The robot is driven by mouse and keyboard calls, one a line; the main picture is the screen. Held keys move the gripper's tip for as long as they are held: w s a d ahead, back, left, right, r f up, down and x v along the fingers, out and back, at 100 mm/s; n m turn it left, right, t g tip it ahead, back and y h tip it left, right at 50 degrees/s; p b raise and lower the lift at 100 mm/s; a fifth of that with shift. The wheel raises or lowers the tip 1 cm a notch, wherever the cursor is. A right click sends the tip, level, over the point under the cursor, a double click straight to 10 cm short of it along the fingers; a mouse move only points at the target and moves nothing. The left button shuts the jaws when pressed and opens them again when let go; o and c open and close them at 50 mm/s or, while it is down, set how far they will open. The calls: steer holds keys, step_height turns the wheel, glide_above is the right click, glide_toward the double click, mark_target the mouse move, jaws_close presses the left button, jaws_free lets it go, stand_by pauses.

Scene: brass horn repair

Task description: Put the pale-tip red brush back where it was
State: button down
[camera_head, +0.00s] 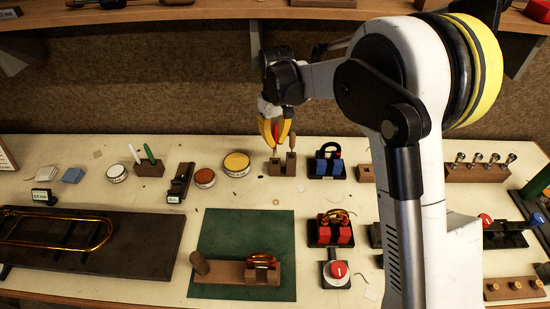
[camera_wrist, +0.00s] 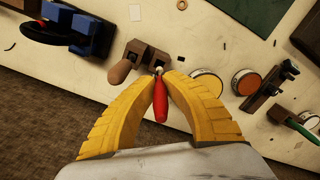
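The red brush (camera_wrist: 161,105) is between the yellow fingertips of my gripper (camera_wrist: 160,78), which are shut on it. Its pale tip points toward the dark wooden two-slot block (camera_wrist: 139,48). In the head view my gripper (camera_head: 274,138) is just above the left part of that block (camera_head: 276,168), with a little red showing between the fingers. A tool with a tan wooden handle (camera_wrist: 121,71) stands in the block's other slot; it also shows in the head view (camera_head: 292,142). Whether the brush tip is inside the slot or just above it, I cannot tell.
A black stand with blue pads (camera_head: 328,165) is close on the right. The green mat (camera_head: 215,235) lies in front, with bare bench between.

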mark_target(275, 156)
step_height(275, 156, down, 2)
steer(key=shift+f+b, duration=0.25)
steer(key=shift+b, duration=0.1)
steer(key=shift+f+b, duration=0.65)
steer(key=shift+f, duration=1.6)
steer(key=shift+f, duration=0.15)
steer(key=c, duration=1.9)
jaws_free()
steer(key=shift+o, duration=0.2)
step_height(275, 156, up, 12)
steer(key=p, duration=0.3)
steer(key=shift+w, duration=0.1)
